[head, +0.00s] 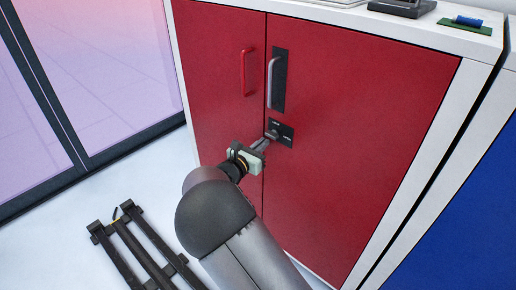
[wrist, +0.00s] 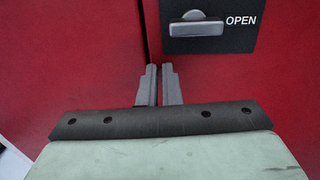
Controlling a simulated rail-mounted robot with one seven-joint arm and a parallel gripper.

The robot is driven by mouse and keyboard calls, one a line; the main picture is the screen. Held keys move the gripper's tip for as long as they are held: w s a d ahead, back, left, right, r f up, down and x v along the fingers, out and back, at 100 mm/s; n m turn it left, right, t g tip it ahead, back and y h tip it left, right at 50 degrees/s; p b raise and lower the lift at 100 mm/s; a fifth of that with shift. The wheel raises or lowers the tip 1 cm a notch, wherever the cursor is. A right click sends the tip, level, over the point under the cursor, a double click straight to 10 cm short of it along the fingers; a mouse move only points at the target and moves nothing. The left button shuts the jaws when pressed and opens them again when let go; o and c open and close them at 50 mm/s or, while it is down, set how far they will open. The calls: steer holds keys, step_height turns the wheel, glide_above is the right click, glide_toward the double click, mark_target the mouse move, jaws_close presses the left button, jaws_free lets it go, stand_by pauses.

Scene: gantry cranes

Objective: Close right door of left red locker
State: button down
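The red locker's right door (head: 350,120) has a grey vertical handle (head: 273,82) on a black plate. Below it is a black latch plate (head: 285,140), whose grey knob (wrist: 196,29) sits beside the word OPEN in the wrist view. The left door (head: 215,75) has a red handle (head: 245,72). The right door looks flush or nearly flush with the left; a thin dark seam runs between them. My gripper (wrist: 159,70) has its fingers together with nothing visible between them. They are at the seam, below and left of the latch; contact is unclear.
A blue locker (head: 465,220) stands to the right. A glass-panelled partition (head: 90,60) is at the left. A dark rail-like frame (head: 145,250) lies on the white floor at lower left. Small items, including a green-based tool (head: 465,24), rest on the locker top.

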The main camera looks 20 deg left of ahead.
steer(key=shift+w+d+r, duration=0.2)
steer(key=shift+w+d, duration=0.15)
steer(key=shift+w, duration=0.15)
steer(key=a+p+v, duration=0.2)
steer(key=p+v, duration=0.1)
steer(key=v, duration=1.2)
steer(key=shift+w+f+p, duration=0.2)
steer(key=shift+p, duration=0.15)
steer(key=w+d+r+m+g+h+p, duration=0.15)
steer(key=d+r+m+g+p, duration=0.3)
steer(key=d, duration=0.55)
steer(key=d+r+m+g+h+p, duration=0.25)
steer(key=d+r+m, duration=0.25)
steer(key=d, duration=0.5)
steer(key=w+d+r+m+g+h+p, duration=0.1)
steer(key=d+r+m+g+p, duration=0.35)
steer(key=d, duration=0.55)
steer(key=s+d+r+m+g+y+p, duration=0.4)
steer(key=s+d+r+m+g+p, duration=0.3)
steer(key=s+d+r+m, duration=0.4)
steer(key=s+d+r+m+y+p, duration=0.2)
steer(key=s+r+m+p, duration=0.1)
steer(key=s+m, duration=0.1)
steer(key=s+d+r+m+t+y+p, duration=0.1)
steer(key=s+r+m+y+p, duration=0.2)
steer(key=s, duration=0.3)
steer(key=shift+d+r+m+p, duration=0.2)
steer(key=shift+d+m+p, duration=0.2)
steer(key=shift+m+p, duration=0.15)
